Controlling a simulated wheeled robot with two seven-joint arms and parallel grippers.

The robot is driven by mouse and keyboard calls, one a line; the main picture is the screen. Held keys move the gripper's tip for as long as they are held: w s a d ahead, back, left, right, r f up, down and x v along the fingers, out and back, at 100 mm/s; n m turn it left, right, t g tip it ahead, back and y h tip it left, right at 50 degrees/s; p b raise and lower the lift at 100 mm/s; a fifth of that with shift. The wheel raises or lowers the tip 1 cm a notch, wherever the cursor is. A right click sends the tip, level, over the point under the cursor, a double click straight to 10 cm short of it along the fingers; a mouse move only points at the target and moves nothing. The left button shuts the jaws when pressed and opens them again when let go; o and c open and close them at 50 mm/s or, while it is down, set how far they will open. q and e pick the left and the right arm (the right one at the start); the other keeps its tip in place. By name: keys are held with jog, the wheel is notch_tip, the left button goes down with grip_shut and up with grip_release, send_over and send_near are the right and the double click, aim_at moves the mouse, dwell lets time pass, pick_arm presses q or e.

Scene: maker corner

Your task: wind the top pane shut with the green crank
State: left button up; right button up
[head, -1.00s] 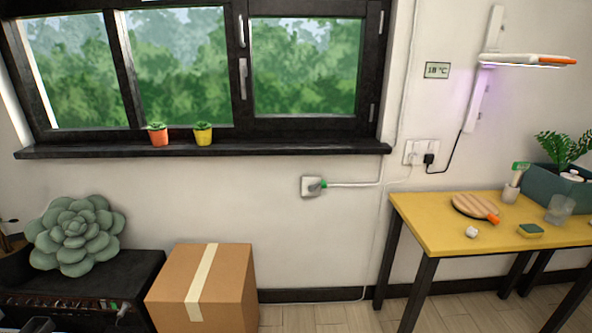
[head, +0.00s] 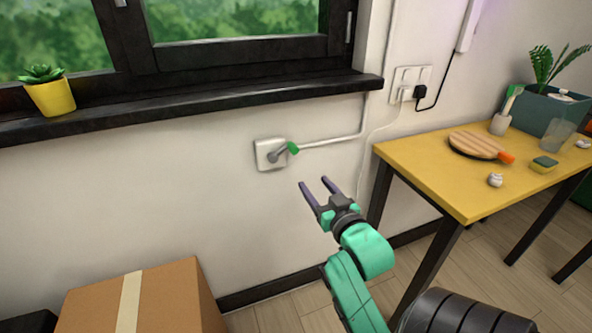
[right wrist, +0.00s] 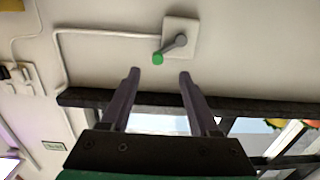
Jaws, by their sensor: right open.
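The crank is a grey arm with a green knob (head: 293,148) on a white wall plate (head: 268,161) below the window sill. In the head view the knob points right and slightly up. In the right wrist view the green knob (right wrist: 158,58) lies ahead of the fingertips, near the middle. My right gripper (head: 314,183) is open and empty, below and right of the crank, apart from it. The window (head: 235,20) shows only its lower part, so the top pane's state cannot be seen. My left gripper is not in view.
The black sill (head: 200,104) juts out above the crank, with a yellow plant pot (head: 52,97) on it. A yellow table (head: 430,178) stands at the right and a cardboard box (head: 170,295) at the lower left. The wall around the crank is clear.

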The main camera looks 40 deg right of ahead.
aim_at(295, 152)
jog(key=x, duration=0.4)
jog(key=r+x, duration=0.1)
jog(key=x, duration=0.4)
jog(key=r+p+x, duration=0.1)
jog(key=x, duration=0.4)
jog(key=shift+w+d+r, duration=0.1)
jog(key=shift+w, duration=0.05)
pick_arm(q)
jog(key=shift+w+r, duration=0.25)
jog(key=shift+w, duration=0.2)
pick_arm(e)
grip_shut()
